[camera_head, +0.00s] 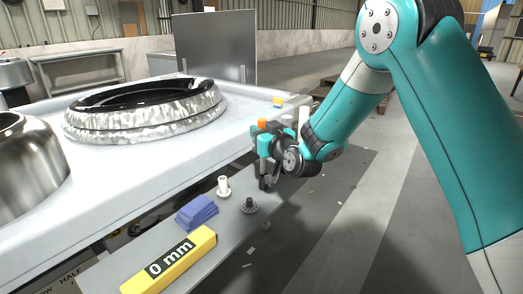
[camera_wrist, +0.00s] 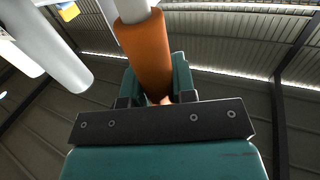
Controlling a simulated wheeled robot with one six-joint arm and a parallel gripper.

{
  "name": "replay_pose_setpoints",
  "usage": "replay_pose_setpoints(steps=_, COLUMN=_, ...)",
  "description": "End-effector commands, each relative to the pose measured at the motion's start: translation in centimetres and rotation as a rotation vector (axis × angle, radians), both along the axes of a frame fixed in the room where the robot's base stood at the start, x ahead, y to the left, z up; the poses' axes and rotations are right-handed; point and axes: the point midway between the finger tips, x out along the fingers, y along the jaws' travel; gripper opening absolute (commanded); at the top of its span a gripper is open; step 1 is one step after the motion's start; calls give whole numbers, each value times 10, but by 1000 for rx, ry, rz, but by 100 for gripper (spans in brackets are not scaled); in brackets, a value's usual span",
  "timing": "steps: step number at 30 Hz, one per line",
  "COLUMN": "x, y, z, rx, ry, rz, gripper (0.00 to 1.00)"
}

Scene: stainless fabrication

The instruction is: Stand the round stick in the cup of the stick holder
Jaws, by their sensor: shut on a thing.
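The round stick (camera_wrist: 147,50) is orange with a pale upper part in the wrist view. It stands roughly upright between the jaws of my gripper (camera_wrist: 158,97), which is shut on it. In the head view its orange part (camera_head: 262,124) shows just above my gripper (camera_head: 264,150); its lower end is hard to make out. A small dark round piece with a raised middle (camera_head: 249,205), apparently the stick holder, stands on the grey bench strip, below and slightly left of my gripper. Its cup opening is too small to see.
A white spool-like piece (camera_head: 223,187), a blue block (camera_head: 197,212) and a yellow "0 mm" bar (camera_head: 170,262) are near the holder. White cylinders (camera_head: 303,120) stand behind my gripper. The large table (camera_head: 150,160) carries a coiled ring (camera_head: 145,112). Open floor lies to the right.

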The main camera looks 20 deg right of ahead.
Motion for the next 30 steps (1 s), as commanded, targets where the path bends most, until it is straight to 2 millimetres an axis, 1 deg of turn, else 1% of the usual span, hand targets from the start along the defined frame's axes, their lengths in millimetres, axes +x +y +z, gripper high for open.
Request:
replay_pose_setpoints(steps=1, x=0, y=0, z=-8, rx=-1, ry=8, rz=1, gripper=0)
replay_pose_setpoints(steps=4, x=0, y=0, z=-22, rx=-1, ry=13, rz=1, gripper=0)
replay_pose_setpoints(steps=6, x=0, y=0, z=-36, rx=0, ry=14, rz=1, gripper=0)
replay_pose_setpoints(steps=9, x=0, y=0, z=-45, rx=0, ry=9, rz=1, gripper=0)
replay_pose_setpoints(steps=17, x=0, y=1, z=-43, rx=-1, ry=8, rz=2, gripper=0)
replay_pose_setpoints(steps=30, x=0, y=1, z=-59, rx=-4, ry=14, rz=2, gripper=0)
